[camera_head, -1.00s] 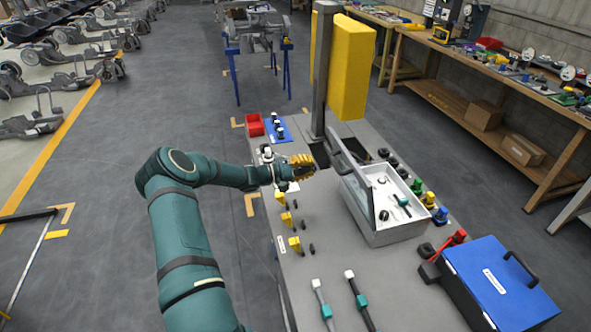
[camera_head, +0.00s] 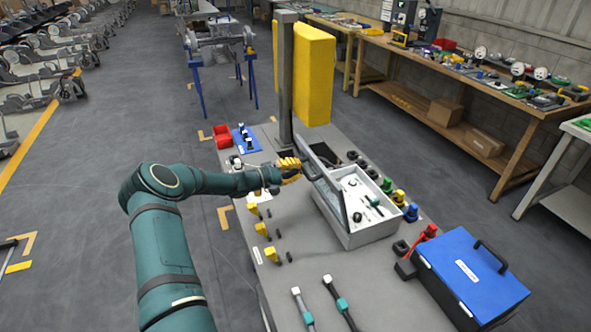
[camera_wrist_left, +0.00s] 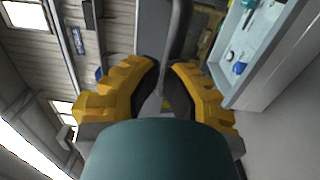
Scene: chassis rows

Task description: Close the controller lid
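The controller is a light grey open box (camera_head: 372,236) on the table, with small parts inside. Its lid (camera_head: 329,196) stands up and tilted on the box's left side, with a dark handle (camera_head: 314,176) on its outer face. My left gripper (camera_head: 292,167) reaches in from the left and is at this handle. In the left wrist view, the yellow fingers (camera_wrist_left: 163,88) come together on both sides of the dark handle bar (camera_wrist_left: 178,32) and look closed on it; the contact is partly hidden. The open box (camera_wrist_left: 258,50) shows at the upper right there. My right gripper is out of view.
A blue case (camera_head: 470,268) stands right of the box. A grey post (camera_head: 285,80) with a yellow panel (camera_head: 303,75) rises behind. A red bin (camera_head: 222,136) stands at the far left table corner.

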